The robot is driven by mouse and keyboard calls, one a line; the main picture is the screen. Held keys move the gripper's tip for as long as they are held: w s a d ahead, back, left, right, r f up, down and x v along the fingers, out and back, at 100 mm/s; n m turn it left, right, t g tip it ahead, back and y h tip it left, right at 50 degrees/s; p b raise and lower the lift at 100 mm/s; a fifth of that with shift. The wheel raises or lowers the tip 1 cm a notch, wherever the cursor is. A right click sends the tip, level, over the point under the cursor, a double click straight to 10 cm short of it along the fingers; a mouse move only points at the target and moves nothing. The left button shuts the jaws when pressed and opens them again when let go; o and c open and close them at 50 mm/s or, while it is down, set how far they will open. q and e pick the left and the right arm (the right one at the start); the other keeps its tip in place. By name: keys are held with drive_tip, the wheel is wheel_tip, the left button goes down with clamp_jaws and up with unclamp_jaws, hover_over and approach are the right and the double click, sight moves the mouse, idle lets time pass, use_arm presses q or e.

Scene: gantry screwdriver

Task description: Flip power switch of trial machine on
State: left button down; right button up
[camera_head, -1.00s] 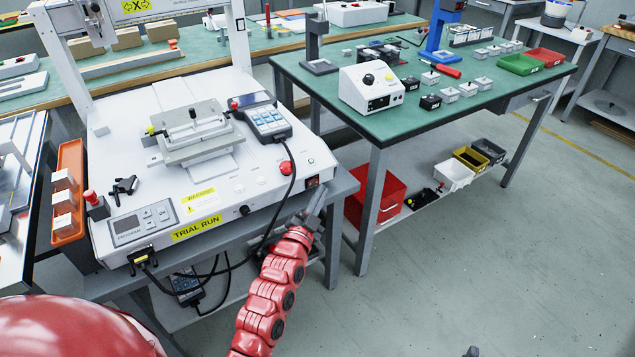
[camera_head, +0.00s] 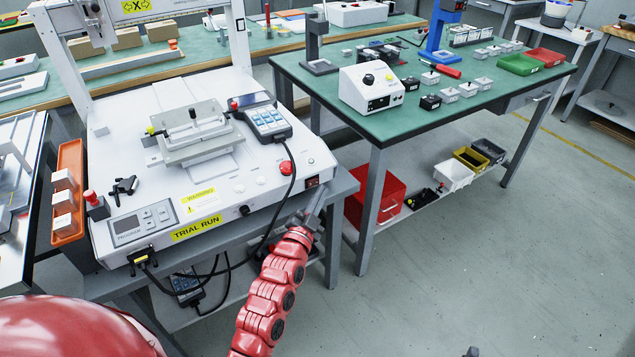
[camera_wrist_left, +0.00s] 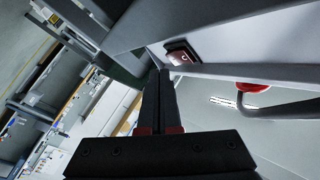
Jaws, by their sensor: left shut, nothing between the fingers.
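The trial machine (camera_head: 110,190) is a white gantry screwdriver unit with a yellow "TRIAL RUN" label. Its power switch (camera_head: 313,182) is a small dark rocker with red on it, at the front right corner. The switch also shows in the left wrist view (camera_wrist_left: 181,54), close beyond the fingertips and slightly right. My left gripper (camera_head: 318,196) is shut and empty, just below and in front of the switch. It points up at it in the left wrist view (camera_wrist_left: 163,76). I cannot tell whether the fingertips touch the switch, nor its position.
A red button (camera_head: 286,168) and a keypad pendant (camera_head: 267,120) with a black cable are left of the switch. A green-topped table (camera_head: 420,112) with a red cabinet (camera_head: 375,195) below stands to the right. The floor at the lower right is clear.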

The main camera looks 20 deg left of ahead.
use_arm(q)
drive_tip(key=shift+w+a, duration=0.1)
idle(0.4)
drive_tip(key=shift+w+a+b, duration=0.2)
drive_tip(key=shift+w+b, duration=0.05)
drive_tip(key=shift+b, duration=0.05)
drive_tip(key=shift+w+a, duration=0.2)
idle(0.8)
drive_tip(key=shift+s+d+p, duration=0.35)
drive_tip(key=shift+s+d, duration=0.15)
drive_tip(key=shift+s, duration=0.05)
drive_tip(key=s+d+p, duration=0.3)
drive_tip(key=shift+s+d, duration=0.25)
drive_tip(key=shift+s, duration=0.05)
idle(0.4)
